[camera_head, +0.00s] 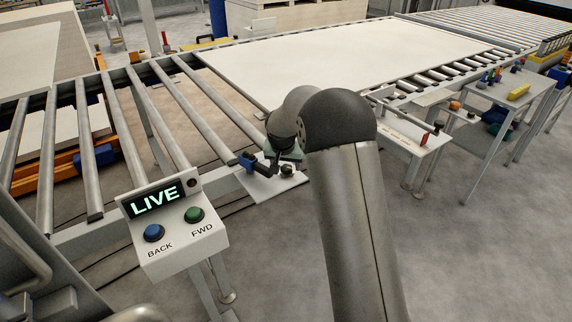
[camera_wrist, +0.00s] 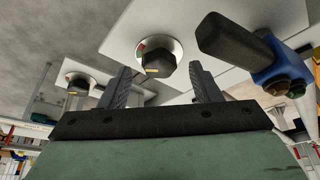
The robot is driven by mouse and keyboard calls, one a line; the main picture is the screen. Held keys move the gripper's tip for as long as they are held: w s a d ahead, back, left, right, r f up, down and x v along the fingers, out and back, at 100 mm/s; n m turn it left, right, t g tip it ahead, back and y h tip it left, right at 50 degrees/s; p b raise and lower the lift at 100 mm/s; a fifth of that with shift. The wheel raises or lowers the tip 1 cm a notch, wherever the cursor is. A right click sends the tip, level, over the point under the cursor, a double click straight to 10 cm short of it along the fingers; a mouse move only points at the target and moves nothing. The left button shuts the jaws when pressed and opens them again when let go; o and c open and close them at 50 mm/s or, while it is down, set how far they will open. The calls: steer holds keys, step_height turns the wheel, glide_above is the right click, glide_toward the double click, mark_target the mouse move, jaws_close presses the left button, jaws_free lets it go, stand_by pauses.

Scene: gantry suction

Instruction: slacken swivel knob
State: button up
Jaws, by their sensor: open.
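In the wrist view, a black faceted knob (camera_wrist: 155,63) with a small yellow mark sits on a pale round dial with red and green marks, on a white plate (camera_wrist: 190,22). A second black knob (camera_wrist: 79,86) on a round base is further left. No readable label shows which is the swivel knob. My gripper (camera_wrist: 160,74) is open and empty, its fingers either side of the middle knob in the picture; contact cannot be told. In the head view my gripper (camera_head: 284,153) is over the small plate (camera_head: 274,187), partly hidden by my arm. A dark knob (camera_head: 287,170) shows there.
A blue fitting with a black handle (camera_wrist: 268,58) stands right of the middle knob, close to my right finger. A control box (camera_head: 185,238) reading LIVE, with BACK and FWD buttons, stands front left. The roller conveyor (camera_head: 140,105) carries a large pale board (camera_head: 330,58).

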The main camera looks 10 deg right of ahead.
steer(key=shift+w+f, duration=0.2)
steer(key=shift+f, duration=0.25)
steer(key=c, duration=1)
steer(key=shift+d, duration=0.1)
steer(key=n, duration=0.1)
steer(key=n+y, duration=0.1)
steer(key=n, duration=0.1)
steer(key=shift+d+n, duration=0.2)
steer(key=shift+n, duration=0.1)
steer(key=shift+n+y+p, duration=0.3)
steer(key=shift+n+y, duration=0.6)
steer(key=shift+n, duration=0.9)
